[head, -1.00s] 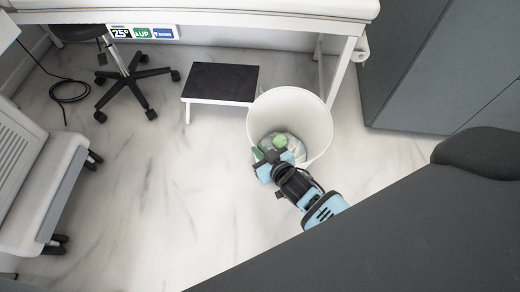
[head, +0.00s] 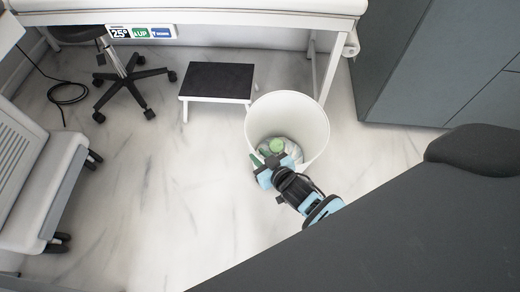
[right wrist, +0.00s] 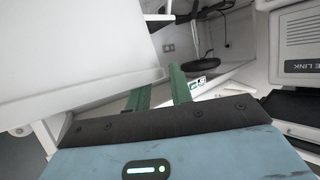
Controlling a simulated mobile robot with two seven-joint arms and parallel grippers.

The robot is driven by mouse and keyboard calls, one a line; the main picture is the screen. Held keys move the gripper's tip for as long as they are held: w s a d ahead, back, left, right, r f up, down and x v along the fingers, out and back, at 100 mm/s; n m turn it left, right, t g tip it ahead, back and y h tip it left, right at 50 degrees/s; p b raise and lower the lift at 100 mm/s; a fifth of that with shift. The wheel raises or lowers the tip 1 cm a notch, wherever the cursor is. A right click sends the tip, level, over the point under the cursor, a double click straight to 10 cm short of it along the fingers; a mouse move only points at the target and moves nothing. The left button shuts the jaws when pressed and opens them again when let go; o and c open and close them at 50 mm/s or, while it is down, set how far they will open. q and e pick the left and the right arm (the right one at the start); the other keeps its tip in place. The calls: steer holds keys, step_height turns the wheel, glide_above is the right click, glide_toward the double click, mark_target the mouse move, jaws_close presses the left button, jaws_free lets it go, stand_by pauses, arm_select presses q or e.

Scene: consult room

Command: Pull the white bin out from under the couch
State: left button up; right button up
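The white bin (head: 313,125) stands upright on the floor just in front of the couch (head: 215,17), with light and green items (head: 277,146) inside it. My right gripper (head: 262,160) is at the near left part of its rim. My left gripper is in no view.
A black-topped step stool (head: 217,80) stands left of the bin. A wheeled stool (head: 128,78) is further left, and a white chair-like unit (head: 40,185) at far left. Grey cabinets (head: 420,65) stand to the right. The floor left and near of the bin is clear.

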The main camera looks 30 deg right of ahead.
steer(key=shift+o, duration=0.8)
steer(key=shift+s+f, duration=0.1)
steer(key=p+v, duration=0.2)
steer(key=v, duration=0.5)
steer(key=shift+s+r+p, duration=0.2)
steer(key=shift+s+p, duration=0.1)
steer(key=shift+p, duration=0.1)
steer(key=shift+c, duration=0.4)
